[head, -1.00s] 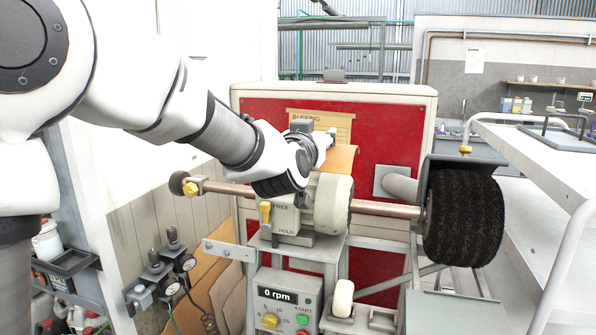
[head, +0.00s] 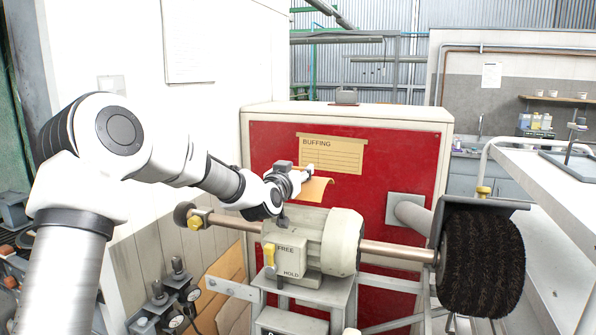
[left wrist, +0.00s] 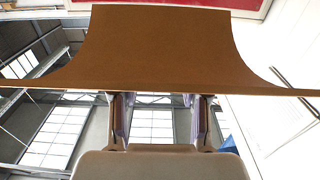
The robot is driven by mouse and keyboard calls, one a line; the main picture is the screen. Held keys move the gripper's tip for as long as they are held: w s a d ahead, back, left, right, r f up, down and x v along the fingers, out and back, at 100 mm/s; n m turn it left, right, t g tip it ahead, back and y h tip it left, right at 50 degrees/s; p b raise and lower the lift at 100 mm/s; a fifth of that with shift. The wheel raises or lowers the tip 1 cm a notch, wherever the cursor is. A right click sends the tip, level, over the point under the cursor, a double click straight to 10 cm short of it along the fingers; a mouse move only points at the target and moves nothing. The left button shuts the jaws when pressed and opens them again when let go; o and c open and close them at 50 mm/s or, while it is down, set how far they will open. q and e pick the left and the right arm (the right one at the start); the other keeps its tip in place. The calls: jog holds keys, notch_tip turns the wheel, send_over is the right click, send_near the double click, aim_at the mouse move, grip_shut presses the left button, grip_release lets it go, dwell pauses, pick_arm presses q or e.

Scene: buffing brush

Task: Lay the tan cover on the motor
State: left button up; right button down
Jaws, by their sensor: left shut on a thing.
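The tan cover (head: 318,189) is a thin curved sheet held up in front of the red panel. My left gripper (head: 303,177) is shut on its edge. In the left wrist view the cover (left wrist: 160,48) spans the frame above the fingers (left wrist: 160,108), which meet its near edge. The motor (head: 341,241) is a pale grey-green rounded body on a stand. In the head view the cover shows above the motor's top, with a gap between them; how far apart they are in depth I cannot tell. My right gripper is not in view.
A copper-coloured shaft (head: 398,253) runs from the motor to a large dark brush (head: 482,262) at right. A switch box (head: 285,250) with a yellow lever is on the motor's left. The red-panelled cabinet (head: 400,160) stands behind. A white-topped bench (head: 540,190) is at far right.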

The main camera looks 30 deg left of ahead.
pick_arm(q)
jog(key=shift+s+f, duration=0.1)
jog(key=shift+f, duration=0.45)
jog(key=shift+a+f, duration=0.15)
jog(key=shift+f, duration=0.15)
jog(key=shift+w+a+f, duration=0.1)
jog(key=shift+w+f, duration=0.15)
jog(key=shift+w, duration=0.1)
jog(key=shift+s+d+f+b, duration=0.2)
jog(key=shift+b, duration=0.15)
jog(key=shift+a+f, duration=0.1)
jog(key=shift+f, duration=0.2)
jog(key=o, duration=1.2)
jog(key=shift+c, duration=0.2)
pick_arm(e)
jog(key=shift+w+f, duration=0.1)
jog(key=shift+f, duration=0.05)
